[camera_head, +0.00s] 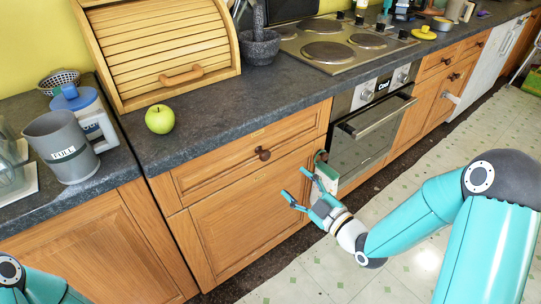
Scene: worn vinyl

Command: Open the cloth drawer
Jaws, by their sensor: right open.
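A wooden drawer front (210,173) with a round dark knob (263,153) sits under the worktop and looks closed. No label on it marks it as the cloth drawer. My right gripper (292,184) is in front of the cabinet door (245,222) below that drawer, to the right of and lower than the knob. Its fingers are spread, point left, and look empty. I cannot tell how far it is from the door. Only teal links of my left arm show at the bottom left; the left gripper is out of view.
The oven (370,128) is right of the drawer. A green-and-white item (327,173) shows behind my right gripper. The floor in front looks clear.

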